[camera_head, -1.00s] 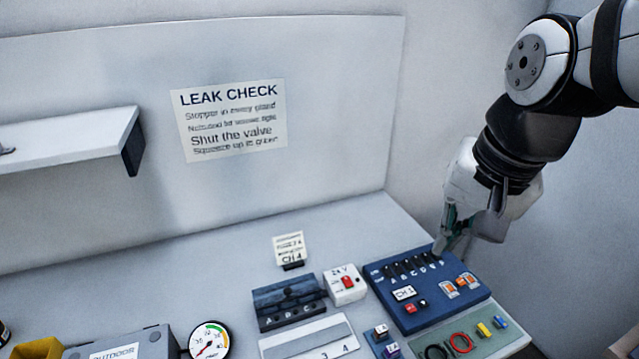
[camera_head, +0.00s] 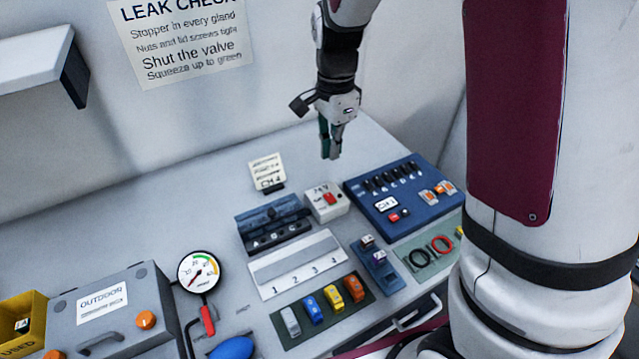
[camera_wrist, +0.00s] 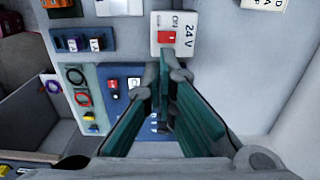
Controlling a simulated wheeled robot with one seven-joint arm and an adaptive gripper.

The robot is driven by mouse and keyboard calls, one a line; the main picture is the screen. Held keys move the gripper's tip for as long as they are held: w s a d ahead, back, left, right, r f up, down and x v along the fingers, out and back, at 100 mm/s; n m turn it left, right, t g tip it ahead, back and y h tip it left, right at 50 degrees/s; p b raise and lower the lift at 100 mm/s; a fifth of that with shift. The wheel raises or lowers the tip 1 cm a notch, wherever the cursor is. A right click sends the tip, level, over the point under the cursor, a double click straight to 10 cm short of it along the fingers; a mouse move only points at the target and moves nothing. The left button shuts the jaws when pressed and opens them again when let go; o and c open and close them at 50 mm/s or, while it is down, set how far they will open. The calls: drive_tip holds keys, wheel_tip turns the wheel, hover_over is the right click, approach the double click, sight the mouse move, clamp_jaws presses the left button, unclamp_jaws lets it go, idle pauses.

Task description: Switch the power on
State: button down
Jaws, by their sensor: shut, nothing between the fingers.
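The small white power box (camera_head: 322,209) marked 24 V stands on the bench, left of the blue panel. Its red switch (camera_head: 330,198) is on the top face; I cannot tell its position for sure. In the wrist view the box (camera_wrist: 189,18) lies just beyond my fingertips, with the red switch (camera_wrist: 167,37) facing me. My gripper (camera_head: 331,156) points down above the back of the box, apart from it in the head view. Its teal fingers are shut with nothing between them. In the wrist view the gripper (camera_wrist: 167,62) partly covers the blue panel.
The blue panel (camera_head: 373,222) with black switches is right of the box. A dark block (camera_head: 275,238) and a small card (camera_head: 266,172) stand left. A numbered white tray (camera_head: 290,262), coloured pieces, a gauge (camera_head: 198,271) and a grey case (camera_head: 150,290) fill the front.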

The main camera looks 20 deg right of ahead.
sight(331, 202)
drive_tip(key=shift+f, duration=0.2)
wheel_tip(331, 202, down, 14)
drive_tip(key=shift+r, duration=0.1)
idle(0.7)
drive_tip(key=shift+s+f, duration=0.15)
drive_tip(key=shift+f, duration=0.15)
idle(0.3)
